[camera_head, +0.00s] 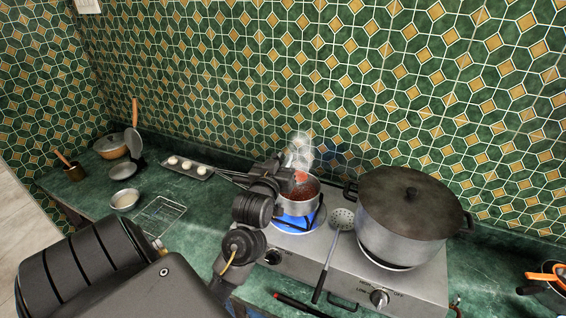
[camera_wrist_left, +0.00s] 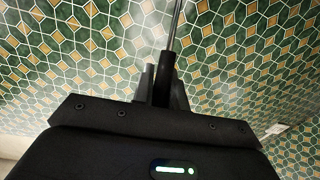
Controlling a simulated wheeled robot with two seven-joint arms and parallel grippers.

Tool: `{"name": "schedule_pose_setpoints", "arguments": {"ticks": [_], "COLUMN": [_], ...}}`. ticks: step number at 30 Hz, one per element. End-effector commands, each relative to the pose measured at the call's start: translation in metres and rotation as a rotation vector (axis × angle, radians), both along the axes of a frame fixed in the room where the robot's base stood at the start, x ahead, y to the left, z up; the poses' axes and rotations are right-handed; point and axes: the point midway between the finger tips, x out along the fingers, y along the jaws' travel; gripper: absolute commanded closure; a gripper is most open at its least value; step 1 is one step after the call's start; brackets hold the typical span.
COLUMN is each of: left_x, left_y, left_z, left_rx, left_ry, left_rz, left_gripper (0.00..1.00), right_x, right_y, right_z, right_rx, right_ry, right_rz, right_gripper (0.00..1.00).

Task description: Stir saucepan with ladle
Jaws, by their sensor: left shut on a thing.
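A small metal saucepan (camera_head: 312,206) with red contents stands over a blue flame on the left burner of the gas hotplate (camera_head: 345,262). Steam rises above it. My left gripper (camera_head: 283,172) is at the saucepan's upper left rim, partly covering the pan. In the left wrist view it is shut on the ladle's black handle (camera_wrist_left: 163,80), and the thin metal shaft (camera_wrist_left: 175,25) runs up out of the frame. The ladle's bowl is hard to make out; a reddish patch shows beside the gripper above the pan. My right gripper is not in view.
A large lidded pot (camera_head: 400,225) fills the right burner. A perforated skimmer (camera_head: 341,219) lies across the hotplate between the burners. A wire rack (camera_head: 160,213), a small bowl (camera_head: 125,199) and a tray (camera_head: 187,170) are on the counter at left. Tiled wall stands close behind.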

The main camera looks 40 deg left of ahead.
Motion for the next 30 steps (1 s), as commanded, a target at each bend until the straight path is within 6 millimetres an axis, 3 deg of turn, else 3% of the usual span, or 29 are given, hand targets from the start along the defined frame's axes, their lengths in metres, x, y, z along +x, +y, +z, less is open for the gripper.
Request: {"name": "schedule_pose_setpoints", "arguments": {"ticks": [5, 18, 30], "left_x": [0.0, 0.0, 0.0], "left_y": [0.0, 0.0, 0.0], "left_z": [0.006, 0.048, 0.05], "left_rx": [0.001, 0.0, 0.001], "left_ry": [-0.005, -0.004, -0.002], "left_rz": [0.001, 0.001, 0.0], "left_gripper": [1.0, 1.0, 1.0], "right_x": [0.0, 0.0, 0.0], "right_y": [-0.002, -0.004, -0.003], "right_z": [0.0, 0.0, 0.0], "right_rx": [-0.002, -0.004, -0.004], "right_ry": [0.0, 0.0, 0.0], "right_rz": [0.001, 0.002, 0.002], "right_gripper": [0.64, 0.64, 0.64]}}
